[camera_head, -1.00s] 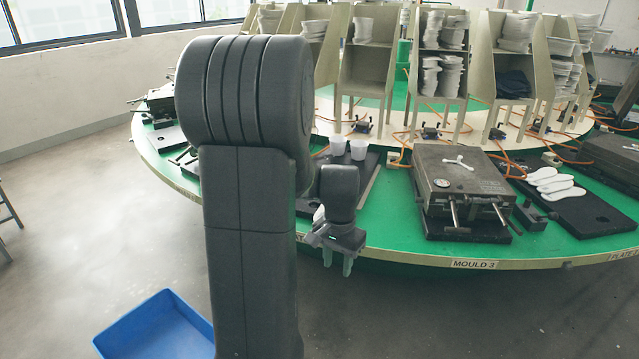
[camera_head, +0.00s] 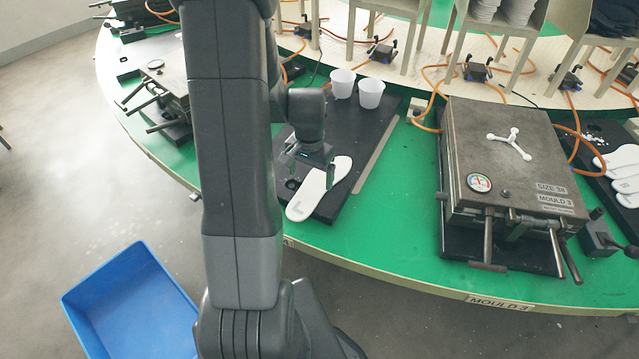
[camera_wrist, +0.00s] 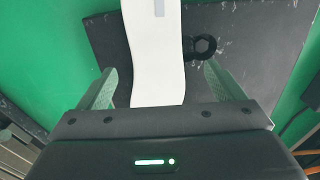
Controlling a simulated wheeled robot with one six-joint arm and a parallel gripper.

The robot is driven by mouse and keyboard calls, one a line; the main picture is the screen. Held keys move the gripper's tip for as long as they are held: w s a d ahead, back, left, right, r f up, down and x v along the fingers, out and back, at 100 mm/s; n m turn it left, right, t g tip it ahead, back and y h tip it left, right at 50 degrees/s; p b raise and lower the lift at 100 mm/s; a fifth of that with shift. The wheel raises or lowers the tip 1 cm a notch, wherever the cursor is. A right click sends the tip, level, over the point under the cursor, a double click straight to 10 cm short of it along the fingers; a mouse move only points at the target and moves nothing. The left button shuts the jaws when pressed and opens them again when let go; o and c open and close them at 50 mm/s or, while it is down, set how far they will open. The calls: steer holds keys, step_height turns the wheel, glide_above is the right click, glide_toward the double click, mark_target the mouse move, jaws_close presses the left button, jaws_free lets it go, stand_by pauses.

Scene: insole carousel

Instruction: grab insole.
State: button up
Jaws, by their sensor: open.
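A white insole (camera_head: 303,203) marked with an "L" lies on a black plate (camera_head: 365,137) on the green carousel. My gripper (camera_head: 314,177) is over the middle of the insole and hides part of it. In the wrist view the insole (camera_wrist: 157,60) runs between the two open green fingers of my gripper (camera_wrist: 165,85), with a gap on each side. The gripper is empty. I cannot tell the exact height of the fingertips above the plate (camera_wrist: 250,50).
Two white cups (camera_head: 356,89) stand on the plate's far part. A closed mould (camera_head: 510,170) with handles sits to the right, with more white insoles (camera_head: 622,165) beyond it. A blue bin (camera_head: 135,305) is on the floor at lower left. Orange hoses lie behind.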

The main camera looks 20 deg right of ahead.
mark_target(312, 190)
steer(key=shift+s+f, duration=0.15)
steer(key=shift+f, duration=1.8)
steer(key=shift+f, duration=0.1)
steer(key=c, duration=1.1)
steer(key=shift+o, duration=0.2)
